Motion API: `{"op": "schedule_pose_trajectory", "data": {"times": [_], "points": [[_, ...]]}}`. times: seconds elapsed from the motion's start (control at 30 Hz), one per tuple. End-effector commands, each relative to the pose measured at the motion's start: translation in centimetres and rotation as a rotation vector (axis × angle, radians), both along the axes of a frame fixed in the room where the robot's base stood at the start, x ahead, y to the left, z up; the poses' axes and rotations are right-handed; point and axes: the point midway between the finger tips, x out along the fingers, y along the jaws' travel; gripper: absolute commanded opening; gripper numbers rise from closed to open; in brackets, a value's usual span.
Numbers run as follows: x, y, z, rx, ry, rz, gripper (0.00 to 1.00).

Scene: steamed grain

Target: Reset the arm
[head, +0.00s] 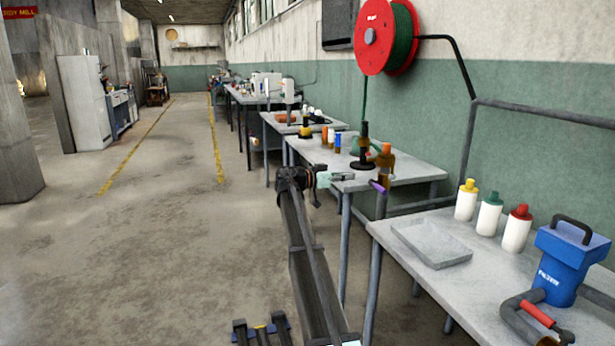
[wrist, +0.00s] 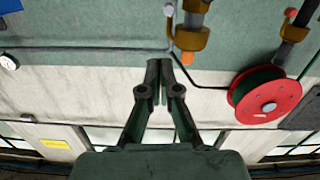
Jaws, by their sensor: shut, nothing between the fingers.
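My gripper (wrist: 160,66) is in the middle of the wrist view. Its two dark fingers come together at the tips with nothing between them. They appear in front of the wall, clear of any object. In the head view my arm (head: 310,255) rises from the bottom, right of centre, to a dark joint beside the worktable (head: 410,171). The exact place of the fingertips is hard to make out there.
A red hose reel (head: 374,37) hangs on the wall; the wrist view also shows it (wrist: 262,107). The near table holds a shallow grey tray (head: 432,245), white bottles (head: 489,217) and a blue container (head: 560,268). The floor (head: 170,245) at left is open.

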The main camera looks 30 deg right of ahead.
Motion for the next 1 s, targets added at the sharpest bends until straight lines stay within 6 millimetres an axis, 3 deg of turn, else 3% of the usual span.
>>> {"op": "schedule_pose_trajectory", "data": {"times": [0.23,0.37,0.67,0.87,1.0], "points": [[-0.2,0.0,-0.4,0.035,0.095,-0.003,0.0],[-1.8,0.9,-3.5,0.192,0.231,0.017,0.0],[-7.1,6.9,-21.3,0.626,0.586,0.163,0.0],[-11.7,12.9,-33.0,0.878,0.799,0.283,0.0],[-15.9,17.7,-40.3,1.046,0.938,0.368,0.0]]}}
